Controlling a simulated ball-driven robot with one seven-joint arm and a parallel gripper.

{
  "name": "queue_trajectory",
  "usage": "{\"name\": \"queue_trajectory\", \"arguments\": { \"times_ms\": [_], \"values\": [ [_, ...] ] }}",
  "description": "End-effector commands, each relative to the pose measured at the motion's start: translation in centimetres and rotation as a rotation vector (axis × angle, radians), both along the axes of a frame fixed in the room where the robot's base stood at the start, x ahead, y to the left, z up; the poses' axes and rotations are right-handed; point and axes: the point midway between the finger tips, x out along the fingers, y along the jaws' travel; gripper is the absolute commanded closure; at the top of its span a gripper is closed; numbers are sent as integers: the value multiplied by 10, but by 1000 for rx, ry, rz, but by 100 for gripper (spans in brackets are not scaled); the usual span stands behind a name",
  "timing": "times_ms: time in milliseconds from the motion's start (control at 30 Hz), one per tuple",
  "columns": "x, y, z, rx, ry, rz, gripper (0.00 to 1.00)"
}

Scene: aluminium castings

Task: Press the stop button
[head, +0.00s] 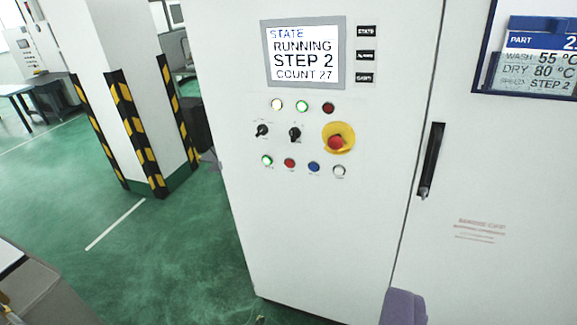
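A light grey control cabinet (310,230) stands in front of me. Its panel has a lower row of small buttons: a lit green one (267,160), a red one (289,163), a blue one (313,168) and a whitish one (340,171). Their labels are too small to read. Above and right of them is a larger red mushroom button (336,143) on a yellow round plate (338,131). The screen (303,54) reads STATE RUNNING, STEP 2, COUNT 27. I cannot make out my gripper in the picture, and nothing touches the buttons.
Two black selector knobs (294,133) and a row of lamps (302,106) sit above the buttons. A black door handle (431,160) is at right. A purple-grey rounded thing (403,308) rises at the bottom. A striped pillar (135,100) and open green floor (170,260) are at left.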

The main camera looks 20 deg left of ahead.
Motion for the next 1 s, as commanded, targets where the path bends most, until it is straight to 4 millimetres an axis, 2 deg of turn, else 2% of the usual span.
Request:
{"name": "queue_trajectory", "arguments": {
  "times_ms": [33,133,167,1000],
  "values": [
    [0,0,0,0,0,0,74],
    [0,0,0,0,0,0,96],
    [0,0,0,0,0,0,100],
    [0,0,0,0,0,0,100]
  ]
}}
